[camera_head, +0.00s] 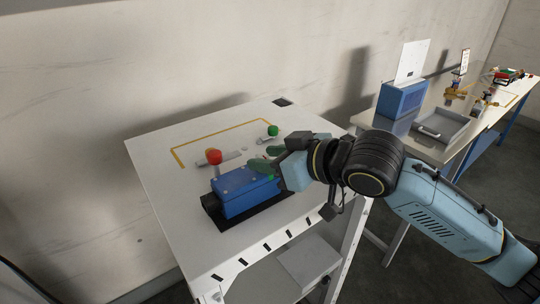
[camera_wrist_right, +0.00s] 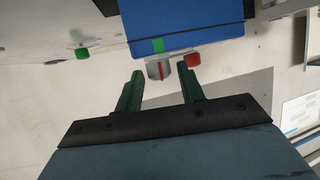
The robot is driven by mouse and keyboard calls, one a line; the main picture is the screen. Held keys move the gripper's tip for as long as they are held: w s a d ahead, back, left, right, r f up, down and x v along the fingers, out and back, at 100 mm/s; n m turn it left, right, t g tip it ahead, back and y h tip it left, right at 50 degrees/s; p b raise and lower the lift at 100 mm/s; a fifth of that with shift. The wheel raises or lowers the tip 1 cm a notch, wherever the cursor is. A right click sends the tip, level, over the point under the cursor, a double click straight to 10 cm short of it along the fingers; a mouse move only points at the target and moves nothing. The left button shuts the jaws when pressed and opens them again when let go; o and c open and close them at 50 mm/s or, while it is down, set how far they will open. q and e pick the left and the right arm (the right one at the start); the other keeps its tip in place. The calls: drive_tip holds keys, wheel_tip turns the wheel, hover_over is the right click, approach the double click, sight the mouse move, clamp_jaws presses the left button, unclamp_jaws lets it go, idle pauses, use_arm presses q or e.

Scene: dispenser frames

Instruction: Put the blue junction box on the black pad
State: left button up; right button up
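The blue junction box (camera_head: 245,190) sits over the black pad (camera_head: 268,213) on the white table. Dark edges of the pad show in front of the box and at its left end. My right gripper (camera_head: 267,158) is behind the box's right end, its green fingers apart. In the right wrist view, the box (camera_wrist_right: 190,22) is ahead of the open fingers (camera_wrist_right: 158,83). A grey fitting with a red stripe (camera_wrist_right: 158,70) lies just beyond the fingertips; nothing is seen held between them. My left gripper is not in view.
A red knob (camera_head: 214,156) and a green knob (camera_head: 272,131) stand on the table (camera_head: 160,160) behind the box, near a yellow outline (camera_head: 205,134). A second table at the right holds a blue bin (camera_head: 402,98) and a grey tray (camera_head: 440,128). A wall stands behind.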

drive_tip(key=shift+o, duration=0.4)
drive_tip(key=shift+r, duration=0.1)
drive_tip(key=shift+s+d+r, duration=0.1)
drive_tip(key=shift+d, duration=0.05)
drive_tip(key=b+v, duration=0.1)
drive_tip(key=v, duration=1)
drive_tip(key=shift+s+d+r, duration=0.2)
drive_tip(key=shift+d, duration=0.05)
idle(0.6)
